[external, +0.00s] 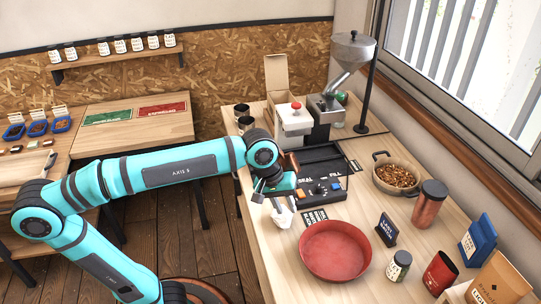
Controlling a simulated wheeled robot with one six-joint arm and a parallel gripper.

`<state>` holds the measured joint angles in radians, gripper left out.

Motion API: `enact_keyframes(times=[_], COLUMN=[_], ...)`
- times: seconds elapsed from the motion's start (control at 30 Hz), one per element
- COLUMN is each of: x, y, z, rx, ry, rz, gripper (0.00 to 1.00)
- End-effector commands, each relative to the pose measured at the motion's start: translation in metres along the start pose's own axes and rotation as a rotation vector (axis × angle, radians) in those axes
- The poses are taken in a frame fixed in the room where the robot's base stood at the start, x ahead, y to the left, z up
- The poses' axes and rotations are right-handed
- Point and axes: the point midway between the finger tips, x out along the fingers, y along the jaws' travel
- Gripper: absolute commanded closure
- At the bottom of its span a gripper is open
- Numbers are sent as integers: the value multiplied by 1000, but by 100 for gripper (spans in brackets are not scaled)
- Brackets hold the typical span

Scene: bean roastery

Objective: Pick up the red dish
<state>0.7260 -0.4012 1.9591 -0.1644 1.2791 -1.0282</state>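The red dish (335,250) is a wide, shallow, round dish. It lies flat on the wooden counter near the front, and it looks empty. My gripper (275,199) is at the end of the teal arm, above the counter's left side, up and to the left of the dish and apart from it. The gripper is small and dark in this view, and its fingers are not clear enough to tell open from shut. A small white item (283,217) shows just below it; I cannot tell whether they touch.
A black control panel (322,190) and a grinder machine (325,108) stand behind the dish. A pan of beans (396,165) sits farther back.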

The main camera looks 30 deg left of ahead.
Motion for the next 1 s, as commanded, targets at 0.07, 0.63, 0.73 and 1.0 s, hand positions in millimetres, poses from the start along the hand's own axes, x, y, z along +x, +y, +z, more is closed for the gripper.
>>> enact_keyframes(times=[0.07,0.63,0.73,1.0], x=[2,94,108,126], y=[2,1,0,0], z=[4,5,5,5], rx=[-4,-5,-5,-5], ry=[-11,-13,-13,-12], rz=[-10,-14,-14,-12], gripper=[72,72,72,72])
